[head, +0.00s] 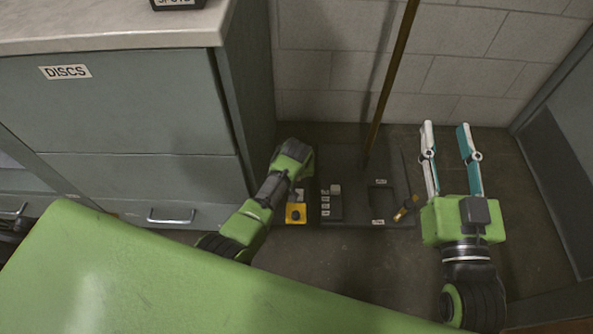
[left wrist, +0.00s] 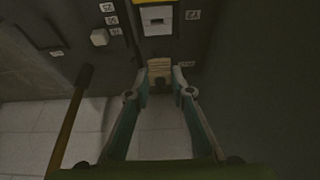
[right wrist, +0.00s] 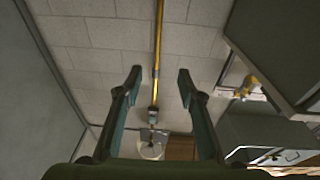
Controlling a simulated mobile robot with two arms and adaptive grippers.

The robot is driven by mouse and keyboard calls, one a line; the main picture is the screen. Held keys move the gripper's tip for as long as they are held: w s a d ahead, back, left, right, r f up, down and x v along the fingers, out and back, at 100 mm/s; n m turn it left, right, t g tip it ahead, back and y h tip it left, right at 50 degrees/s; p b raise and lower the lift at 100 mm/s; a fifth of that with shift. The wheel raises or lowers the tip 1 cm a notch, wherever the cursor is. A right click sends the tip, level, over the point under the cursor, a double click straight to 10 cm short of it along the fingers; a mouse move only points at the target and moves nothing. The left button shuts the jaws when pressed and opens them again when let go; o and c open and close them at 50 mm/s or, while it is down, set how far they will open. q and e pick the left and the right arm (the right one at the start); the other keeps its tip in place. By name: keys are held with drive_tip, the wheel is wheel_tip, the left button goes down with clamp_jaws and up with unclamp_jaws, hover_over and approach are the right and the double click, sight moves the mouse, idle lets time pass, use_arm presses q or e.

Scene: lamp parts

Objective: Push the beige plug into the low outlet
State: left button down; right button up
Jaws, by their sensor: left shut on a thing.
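The beige plug (left wrist: 159,68) sits between the fingertips of my left gripper (left wrist: 161,82) in the left wrist view, and the gripper is shut on it. A pale plate with a dark slot (left wrist: 157,21), which looks like an outlet, is just beyond the plug; a gap shows between them. I cannot tell whether it is the low one. In the head view my left arm hides the plug and its fingertips. My right gripper (head: 448,142) is open and empty, right of the dark base; its spread fingers also show in the right wrist view (right wrist: 159,78).
A dark base (head: 345,160) with a switch block (head: 331,203) and a brass pole (head: 391,85) stands by the block wall. A yellow box (head: 296,214) sits beside it. A grey cabinet (head: 120,110) is at left. Floor right of the base is clear apart from my right arm.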

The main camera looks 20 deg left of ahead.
use_arm(q)
drive_tip(key=shift+s+d+p, duration=0.2)
drive_tip(key=shift+s+p, duration=0.35)
drive_tip(key=shift+s, duration=0.05)
drive_tip(key=shift+s+d+p, duration=0.15)
drive_tip(key=shift+s+p, duration=0.35)
drive_tip(key=shift+s, duration=0.05)
use_arm(e)
wheel_tip(320, 180, down, 11)
drive_tip(key=s+d+g+h, duration=0.2)
drive_tip(key=g, duration=0.3)
drive_tip(key=shift+g, duration=0.4)
drive_tip(key=shift+s, duration=0.1)
use_arm(q)
drive_tip(key=c, duration=2.7)
unclamp_jaws()
drive_tip(key=shift+c, duration=0.2)
clamp_jaws()
drive_tip(key=shift+f, duration=0.1)
use_arm(e)
drive_tip(key=shift+r, duration=0.15)
